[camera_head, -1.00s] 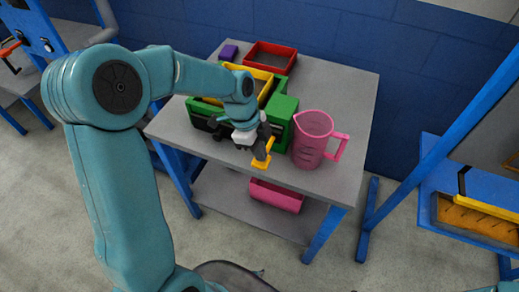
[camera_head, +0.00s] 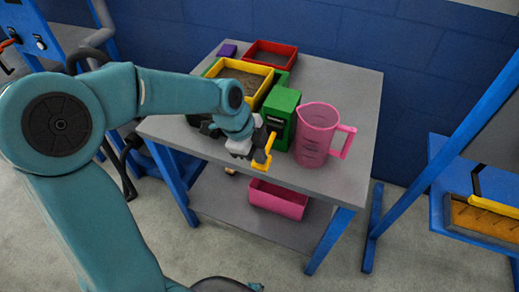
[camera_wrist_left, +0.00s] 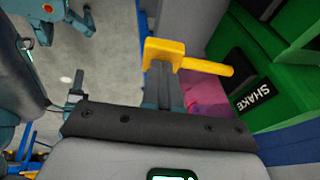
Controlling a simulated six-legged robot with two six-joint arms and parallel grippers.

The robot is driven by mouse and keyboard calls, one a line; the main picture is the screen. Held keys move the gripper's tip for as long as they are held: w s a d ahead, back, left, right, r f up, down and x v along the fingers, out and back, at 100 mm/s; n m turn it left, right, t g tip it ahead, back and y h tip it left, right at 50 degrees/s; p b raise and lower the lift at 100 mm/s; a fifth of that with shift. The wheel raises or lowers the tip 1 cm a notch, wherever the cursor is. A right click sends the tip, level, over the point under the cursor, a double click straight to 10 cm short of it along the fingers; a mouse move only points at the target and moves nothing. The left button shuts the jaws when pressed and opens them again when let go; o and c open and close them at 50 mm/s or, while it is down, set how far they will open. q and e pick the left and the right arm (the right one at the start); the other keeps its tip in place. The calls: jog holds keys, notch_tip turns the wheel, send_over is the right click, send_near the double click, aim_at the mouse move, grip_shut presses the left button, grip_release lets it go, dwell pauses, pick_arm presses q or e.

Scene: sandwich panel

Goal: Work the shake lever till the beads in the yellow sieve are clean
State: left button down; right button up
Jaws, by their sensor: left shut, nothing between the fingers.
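The yellow sieve (camera_head: 262,91) sits on the green shaker (camera_head: 281,117) on the grey table. Grey-brown material lies in it; single beads are too small to tell. The yellow shake lever (camera_head: 268,149) is at the shaker's front. In the left wrist view the lever (camera_wrist_left: 205,65) shows as a block and bar beside the green housing with the SHAKE label (camera_wrist_left: 254,97). My left gripper (camera_head: 257,157) is shut with nothing between its fingers. Its fingertips are right at the lever; whether they touch it I cannot tell. My right gripper is not in view.
A pink jug (camera_head: 317,134) stands right of the shaker, close to it. A red tray (camera_head: 275,50) and a purple block (camera_head: 227,50) are behind. A pink bin (camera_head: 278,200) is on the lower shelf. The table's right side (camera_head: 353,95) is clear.

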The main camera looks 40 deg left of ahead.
pick_arm(q)
jog(key=shift+r, duration=0.1)
jog(key=shift+r+p, duration=0.55)
jog(key=shift+r, duration=0.2)
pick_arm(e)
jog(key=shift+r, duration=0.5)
pick_arm(q)
jog(key=shift+w+r+p, duration=0.1)
jog(key=shift+r+p, duration=0.3)
jog(key=shift+r, duration=0.1)
jog(key=r+p, duration=0.2)
jog(key=r, duration=0.1)
jog(key=shift+s, duration=0.2)
jog(key=w+v, duration=0.1)
jog(key=v, duration=0.9)
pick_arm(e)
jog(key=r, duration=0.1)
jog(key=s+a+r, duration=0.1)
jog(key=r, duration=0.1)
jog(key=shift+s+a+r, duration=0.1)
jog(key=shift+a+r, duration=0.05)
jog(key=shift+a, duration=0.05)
pick_arm(q)
jog(key=shift+a+r, duration=0.1)
jog(key=shift+a, duration=0.1)
